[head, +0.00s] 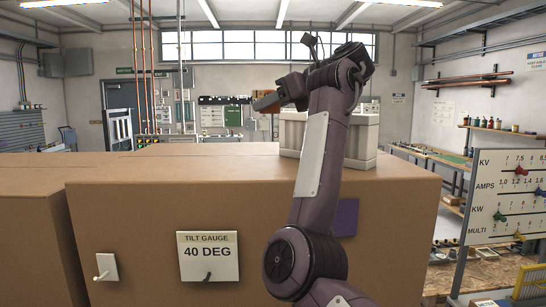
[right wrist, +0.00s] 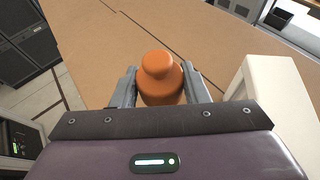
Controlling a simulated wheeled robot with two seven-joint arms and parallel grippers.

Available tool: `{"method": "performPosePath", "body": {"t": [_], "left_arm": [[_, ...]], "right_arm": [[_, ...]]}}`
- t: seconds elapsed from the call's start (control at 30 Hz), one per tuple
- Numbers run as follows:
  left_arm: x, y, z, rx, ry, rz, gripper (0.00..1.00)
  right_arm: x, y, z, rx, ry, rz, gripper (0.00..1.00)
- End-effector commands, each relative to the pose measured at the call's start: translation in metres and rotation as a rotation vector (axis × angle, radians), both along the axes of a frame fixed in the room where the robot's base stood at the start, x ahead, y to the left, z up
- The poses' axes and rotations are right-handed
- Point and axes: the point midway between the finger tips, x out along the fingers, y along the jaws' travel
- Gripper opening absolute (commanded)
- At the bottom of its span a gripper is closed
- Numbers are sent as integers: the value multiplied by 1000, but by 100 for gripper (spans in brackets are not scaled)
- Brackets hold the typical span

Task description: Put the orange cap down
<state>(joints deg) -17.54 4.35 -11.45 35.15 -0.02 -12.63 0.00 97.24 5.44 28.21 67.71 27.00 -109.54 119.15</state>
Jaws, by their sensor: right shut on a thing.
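The orange cap (right wrist: 160,78), a rounded knob on a wider body, is between the two fingers of my right gripper (right wrist: 160,92) in the right wrist view. The fingers are shut on its sides. In the head view my right gripper (head: 272,99) is above the top of the large brown cabinet (head: 210,160), pointing left. A brownish piece shows at its tip, too small to make out clearly. I cannot tell the cap's exact height over the cabinet top. My left gripper is not in view.
A pale ribbed block (head: 364,140) stands on the cabinet top behind my right arm. The top to its left is clear. The cabinet front has a tilt gauge sign (head: 208,256) reading 40 DEG and a white switch (head: 105,267). A board with coloured pegs (head: 508,205) stands right.

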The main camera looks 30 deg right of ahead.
Motion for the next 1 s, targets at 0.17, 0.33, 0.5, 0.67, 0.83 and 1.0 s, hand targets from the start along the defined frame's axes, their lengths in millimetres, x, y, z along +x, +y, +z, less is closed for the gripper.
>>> {"method": "performPosePath", "body": {"t": [0.17, 0.33, 0.5, 0.67, 0.83, 1.0], "left_arm": [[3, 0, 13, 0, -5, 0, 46], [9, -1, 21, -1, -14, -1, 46], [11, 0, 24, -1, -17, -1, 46], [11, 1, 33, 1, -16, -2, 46], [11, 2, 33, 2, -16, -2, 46], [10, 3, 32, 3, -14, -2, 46]], "right_arm": [[1, 1, -44, 1, 2, 1, 19], [0, 0, -72, 1, 0, 1, 19], [0, 0, -86, 1, 0, 1, 19], [0, 1, -108, 2, 1, 1, 19], [-1, 0, -118, 0, -1, 0, 19], [0, 0, -118, 0, -1, 0, 19]]}}
